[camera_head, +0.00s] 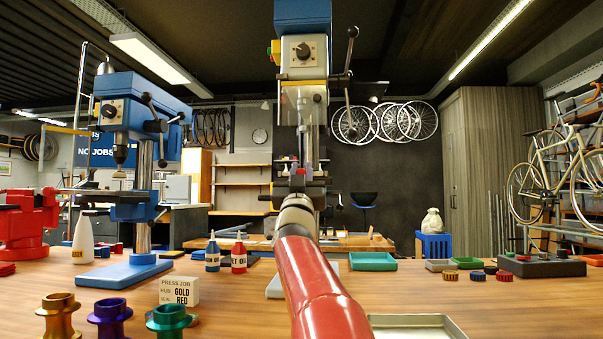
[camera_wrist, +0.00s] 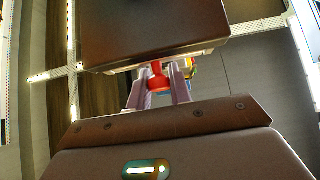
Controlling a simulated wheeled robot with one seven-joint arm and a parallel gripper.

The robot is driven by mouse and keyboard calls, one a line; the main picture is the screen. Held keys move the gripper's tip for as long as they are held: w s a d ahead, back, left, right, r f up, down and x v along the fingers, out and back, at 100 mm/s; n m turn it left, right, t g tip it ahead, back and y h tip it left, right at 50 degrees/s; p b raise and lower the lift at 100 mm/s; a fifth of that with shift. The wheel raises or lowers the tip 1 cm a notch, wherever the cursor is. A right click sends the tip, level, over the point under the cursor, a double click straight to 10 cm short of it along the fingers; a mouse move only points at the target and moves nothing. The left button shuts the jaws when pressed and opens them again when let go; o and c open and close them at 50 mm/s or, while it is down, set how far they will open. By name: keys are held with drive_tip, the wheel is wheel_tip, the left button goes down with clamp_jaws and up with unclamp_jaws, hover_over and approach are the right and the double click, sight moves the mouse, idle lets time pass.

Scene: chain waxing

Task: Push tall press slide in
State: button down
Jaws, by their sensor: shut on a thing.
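The tall press (camera_head: 303,50), with a blue head, pale body and dark side levers, stands in the middle of the head view. My red arm reaches forward to its lower part. My gripper (camera_head: 299,178) is at the slide area below the press head, small and partly hidden by my wrist. In the wrist view my gripper (camera_wrist: 158,90) is shut on a small red part (camera_wrist: 157,78) between its pale fingers. A dark brown block (camera_wrist: 150,30) lies just beyond the fingers. How far in the slide sits cannot be told.
A shorter blue press (camera_head: 128,118) stands left. A job card (camera_head: 179,290) reads hub gold, seal red. Gold (camera_head: 59,315), purple (camera_head: 109,315) and green (camera_head: 172,320) hubs stand at front left. Blue (camera_head: 212,255) and red (camera_head: 239,257) bottles stand left of my arm. A metal tray (camera_head: 418,328) lies right.

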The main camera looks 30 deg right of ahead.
drive_tip(key=c, duration=1.3)
unclamp_jaws()
drive_tip(key=shift+w+d, duration=0.1)
drive_tip(key=shift+w, duration=0.05)
drive_tip(key=shift+o, duration=0.2)
drive_tip(key=b+v, duration=0.3)
drive_tip(key=v, duration=0.5)
drive_tip(key=shift+b, duration=0.3)
